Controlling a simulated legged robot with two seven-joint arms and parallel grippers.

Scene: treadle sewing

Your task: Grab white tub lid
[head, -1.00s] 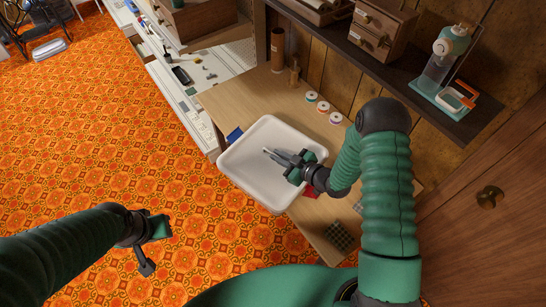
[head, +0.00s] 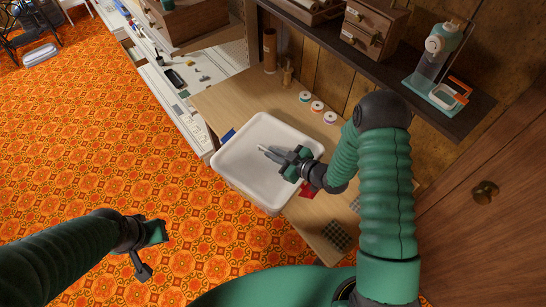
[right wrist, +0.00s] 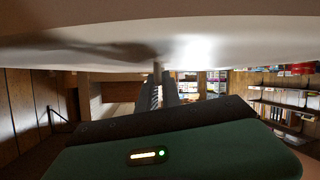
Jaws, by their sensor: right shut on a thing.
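The white tub lid (head: 240,168) is the wide pale top with a raised rim, on the wooden table at the centre of the head view. In the right wrist view its underside-or-top surface (right wrist: 70,45) fills the upper part. My right gripper (head: 265,150) reaches over it from the right. Its fingers are shut on a small pale knob-like part near the lid's middle, which also shows between the fingertips in the right wrist view (right wrist: 157,68). The lid seems to rest level. My left gripper (head: 152,252) is open and empty over the floor at lower left.
The wooden table (head: 222,96) holds several thread spools (head: 317,107) behind the lid. A blue item (head: 228,135) and a red item (head: 307,190) lie partly hidden beside the tub. A dark shelf (head: 390,75) with a teal machine (head: 438,65) overhangs at the right.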

